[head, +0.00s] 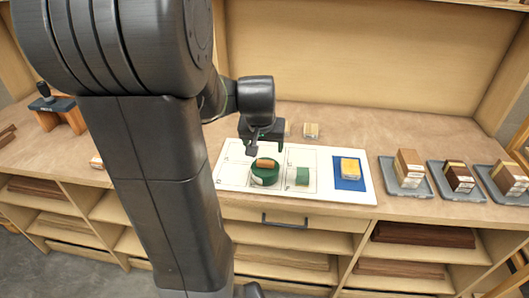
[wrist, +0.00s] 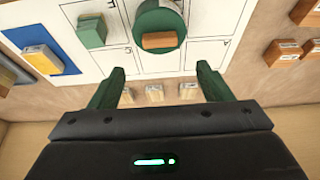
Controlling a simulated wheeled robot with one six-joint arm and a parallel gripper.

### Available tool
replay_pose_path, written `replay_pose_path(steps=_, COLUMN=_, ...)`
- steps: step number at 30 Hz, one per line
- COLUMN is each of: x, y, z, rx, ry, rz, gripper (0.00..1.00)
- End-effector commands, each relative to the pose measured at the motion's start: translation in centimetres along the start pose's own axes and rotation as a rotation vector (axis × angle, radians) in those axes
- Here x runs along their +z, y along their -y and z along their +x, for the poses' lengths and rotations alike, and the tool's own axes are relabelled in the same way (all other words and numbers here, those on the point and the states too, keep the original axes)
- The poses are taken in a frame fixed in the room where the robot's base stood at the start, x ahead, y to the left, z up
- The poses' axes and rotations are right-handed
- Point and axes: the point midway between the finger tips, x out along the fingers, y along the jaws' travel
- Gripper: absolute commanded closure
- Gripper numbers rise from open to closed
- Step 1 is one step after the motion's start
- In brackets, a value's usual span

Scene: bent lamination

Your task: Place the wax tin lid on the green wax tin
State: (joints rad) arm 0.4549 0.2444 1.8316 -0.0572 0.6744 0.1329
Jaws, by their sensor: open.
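The round green wax tin (head: 265,177) stands on the white marked board in the head view, with a pale label on its side. In the wrist view the green wax tin (wrist: 158,18) shows at the top edge, partly cut off. A brown block (head: 266,163) lies at its back rim; it also shows in the wrist view (wrist: 159,41). I cannot tell whether it rests on the tin or behind it. No separate lid can be made out. My gripper (head: 265,150) is open and empty, above and behind the tin; its fingers show in the wrist view (wrist: 162,82).
A green block (head: 302,176) stands right of the tin on the white board (head: 330,188). A yellow block (head: 350,167) sits on a blue patch. Small pale blocks (head: 311,131) are behind the board. Grey trays (head: 404,185) with wooden blocks stand at the right.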

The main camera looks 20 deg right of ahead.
Motion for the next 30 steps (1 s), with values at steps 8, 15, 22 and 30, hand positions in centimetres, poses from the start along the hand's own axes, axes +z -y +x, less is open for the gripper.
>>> replay_pose_path(steps=8, x=0.0, y=0.0, z=-3.0, rx=0.000, ry=-0.001, rz=0.000, gripper=0.28)
replay_pose_path(steps=15, x=0.0, y=0.0, z=-3.4, rx=0.000, ry=0.001, rz=0.000, gripper=0.28)
replay_pose_path(steps=22, x=0.0, y=0.0, z=-3.2, rx=0.000, ry=0.001, rz=0.000, gripper=0.28)
replay_pose_path(steps=30, x=0.1, y=0.0, z=-0.3, rx=0.001, ry=0.005, rz=-0.001, gripper=0.28)
